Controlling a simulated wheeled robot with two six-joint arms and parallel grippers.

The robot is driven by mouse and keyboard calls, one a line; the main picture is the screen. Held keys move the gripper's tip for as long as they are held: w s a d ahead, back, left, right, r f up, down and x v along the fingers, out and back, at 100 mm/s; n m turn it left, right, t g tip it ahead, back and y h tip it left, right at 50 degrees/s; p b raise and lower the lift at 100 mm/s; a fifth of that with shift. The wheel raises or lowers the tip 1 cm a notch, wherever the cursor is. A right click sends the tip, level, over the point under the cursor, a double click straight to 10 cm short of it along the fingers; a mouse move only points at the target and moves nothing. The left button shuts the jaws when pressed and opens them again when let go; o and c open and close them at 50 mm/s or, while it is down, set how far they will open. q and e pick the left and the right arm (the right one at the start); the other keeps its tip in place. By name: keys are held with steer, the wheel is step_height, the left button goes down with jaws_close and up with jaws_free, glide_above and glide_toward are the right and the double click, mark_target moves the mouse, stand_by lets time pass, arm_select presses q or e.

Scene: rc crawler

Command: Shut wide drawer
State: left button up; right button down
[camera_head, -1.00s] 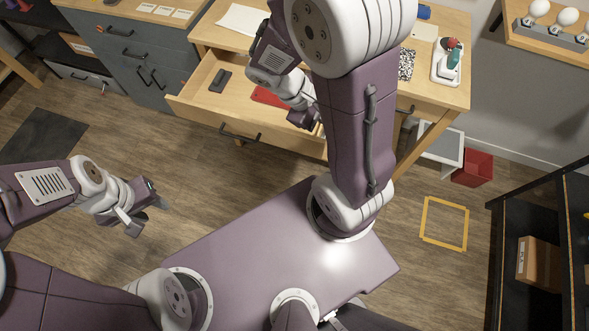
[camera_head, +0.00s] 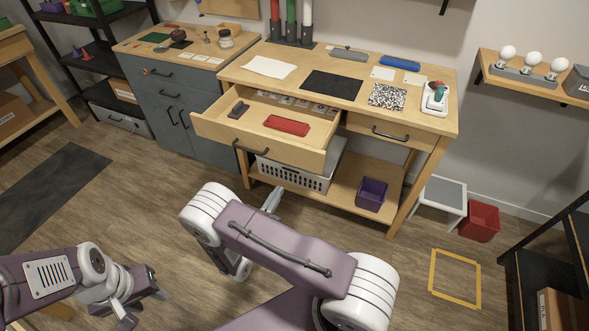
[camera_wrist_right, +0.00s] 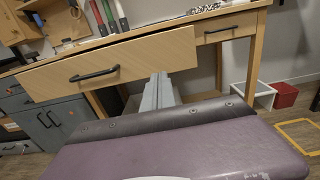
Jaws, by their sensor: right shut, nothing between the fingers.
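The wide drawer (camera_head: 262,147) of the wooden desk stands pulled out, with a dark bar handle (camera_head: 250,147) on its front. Inside lie a red case (camera_head: 287,125) and a small dark object (camera_head: 238,109). My right gripper (camera_head: 273,199) is shut and empty, below and in front of the drawer front, apparently clear of it. In the right wrist view the shut fingers (camera_wrist_right: 159,92) point toward the drawer front (camera_wrist_right: 120,65), whose handle (camera_wrist_right: 94,75) is left of them. My left gripper (camera_head: 145,306) is low at the left, away from the desk; its finger gap is unclear.
A narrower drawer (camera_head: 390,133) to the right looks closed. A white basket (camera_head: 300,175) and a purple bin (camera_head: 371,194) stand on the desk's lower shelf. A grey cabinet (camera_head: 185,110) adjoins at the left. The floor before the desk is open.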

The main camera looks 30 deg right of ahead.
mark_target(298, 159)
arm_select(q)
steer(key=shift+f, duration=0.1)
arm_select(e)
steer(key=x, duration=1.3)
steer(key=shift+w+d, duration=0.1)
steer(key=shift+d, duration=0.15)
arm_select(q)
steer(key=shift+d+f, duration=0.1)
arm_select(e)
steer(key=shift+w, duration=0.1)
